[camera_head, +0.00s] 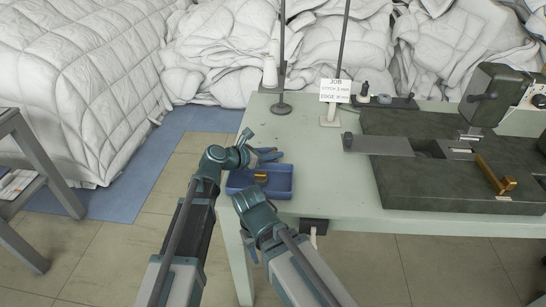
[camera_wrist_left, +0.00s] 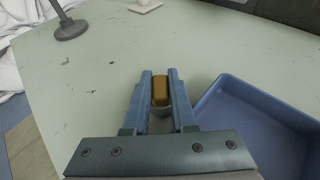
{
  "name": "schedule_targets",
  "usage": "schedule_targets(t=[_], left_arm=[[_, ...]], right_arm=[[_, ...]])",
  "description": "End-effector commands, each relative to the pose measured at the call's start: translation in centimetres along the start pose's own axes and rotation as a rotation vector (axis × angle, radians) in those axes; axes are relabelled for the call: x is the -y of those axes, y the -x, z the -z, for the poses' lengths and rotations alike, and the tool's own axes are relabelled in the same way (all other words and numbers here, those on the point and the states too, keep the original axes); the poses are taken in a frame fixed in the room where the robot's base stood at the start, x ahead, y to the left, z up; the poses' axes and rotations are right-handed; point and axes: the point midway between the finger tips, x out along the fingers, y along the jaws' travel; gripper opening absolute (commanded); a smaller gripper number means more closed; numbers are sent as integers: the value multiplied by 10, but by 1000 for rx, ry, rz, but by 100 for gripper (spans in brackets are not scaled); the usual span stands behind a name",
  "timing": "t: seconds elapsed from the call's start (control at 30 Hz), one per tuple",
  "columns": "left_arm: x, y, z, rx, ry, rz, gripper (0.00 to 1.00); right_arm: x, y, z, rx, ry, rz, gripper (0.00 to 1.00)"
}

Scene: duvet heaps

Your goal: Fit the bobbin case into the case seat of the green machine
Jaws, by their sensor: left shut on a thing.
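My left gripper (camera_head: 272,155) is at the back edge of the blue tray, its fingers pointing right. In the left wrist view its fingers (camera_wrist_left: 160,95) are shut on a small brass-coloured piece with a grey lower part (camera_wrist_left: 160,88), apparently the bobbin case, held beside the tray. The green machine (camera_head: 400,183) stands at the right of the table, with a dark opening (camera_head: 428,148) in its bed. I cannot make out the case seat itself. My right gripper is near the tray's front, mostly hidden by its wrist; its fingers are unclear.
The blue tray (camera_head: 284,194) also shows in the left wrist view (camera_wrist_left: 255,125). A small brass piece (camera_head: 261,177) appears in it. A thin stand (camera_head: 281,108), a job sign (camera_head: 335,91) and a brass lever (camera_head: 497,176) are around. The table between tray and machine is clear.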

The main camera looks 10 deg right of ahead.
Motion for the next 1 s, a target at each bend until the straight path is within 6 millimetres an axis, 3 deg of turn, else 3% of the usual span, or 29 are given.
schedule_targets(t=[0.27,0.3,0.43,0.8,1.0], left_arm=[[0,-1,4,0,0,0,0],[0,-1,2,0,0,0,31],[0,-1,2,0,0,0,54],[0,2,-4,0,0,0,54],[2,39,-4,1,1,-3,54]], right_arm=[[0,-4,0,0,0,0,50],[0,-2,0,0,0,0,50],[0,-2,0,0,0,0,50],[0,4,0,0,0,0,50],[-2,18,-1,0,0,0,50]])
